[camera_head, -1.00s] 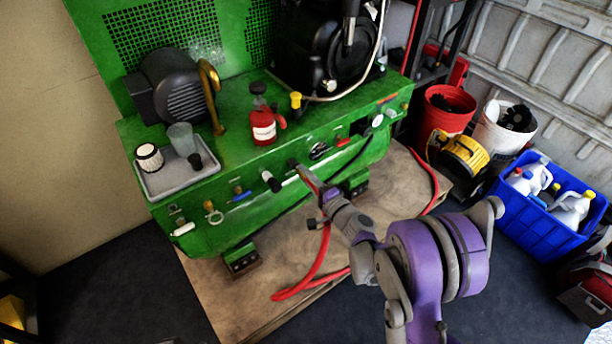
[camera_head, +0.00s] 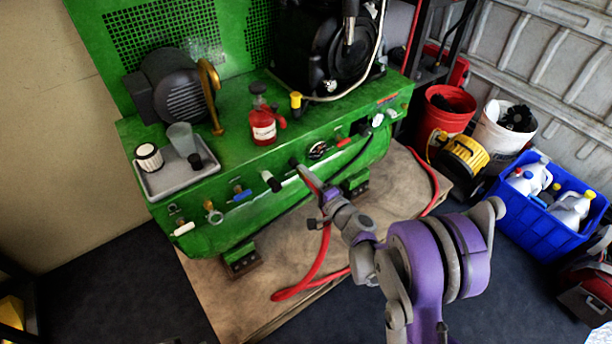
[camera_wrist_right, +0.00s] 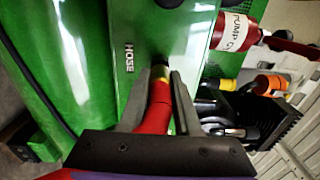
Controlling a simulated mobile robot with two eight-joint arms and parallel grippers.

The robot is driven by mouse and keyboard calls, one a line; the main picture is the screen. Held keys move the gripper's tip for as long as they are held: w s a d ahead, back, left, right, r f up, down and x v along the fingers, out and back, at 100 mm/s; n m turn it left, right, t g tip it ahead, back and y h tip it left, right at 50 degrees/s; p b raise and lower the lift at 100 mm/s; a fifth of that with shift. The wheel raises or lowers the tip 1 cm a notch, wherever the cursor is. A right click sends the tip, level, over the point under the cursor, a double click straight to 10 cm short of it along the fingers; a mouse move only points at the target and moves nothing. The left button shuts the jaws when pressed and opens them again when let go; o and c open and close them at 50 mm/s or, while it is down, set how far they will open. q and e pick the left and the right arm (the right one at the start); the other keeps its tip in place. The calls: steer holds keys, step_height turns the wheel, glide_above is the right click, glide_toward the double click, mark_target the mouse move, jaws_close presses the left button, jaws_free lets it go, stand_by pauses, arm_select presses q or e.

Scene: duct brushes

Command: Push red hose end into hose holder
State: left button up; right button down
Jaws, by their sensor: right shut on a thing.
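The red hose (camera_head: 319,258) lies in a loop on the wooden board and rises to my right gripper (camera_head: 314,184) at the front of the green machine. In the right wrist view, the gripper (camera_wrist_right: 158,98) is shut on the red hose end (camera_wrist_right: 157,100). My left gripper is not in view.
The green machine front (camera_head: 225,208) carries several valves and fittings left of my right gripper. A red pump bottle (camera_head: 263,128) and a grey tray (camera_head: 178,178) stand on its top. Buckets and a blue crate (camera_head: 536,226) are at the right.

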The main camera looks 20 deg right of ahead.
steer(key=shift+w+a, duration=0.2)
steer(key=shift+w, duration=0.25)
steer(key=c, duration=0.5)
jaws_free()
steer(key=shift+c, duration=0.2)
steer(key=p+v, duration=0.1)
steer(key=v, duration=0.9)
steer(key=shift+s, duration=0.4)
steer(key=shift+d, duration=0.15)
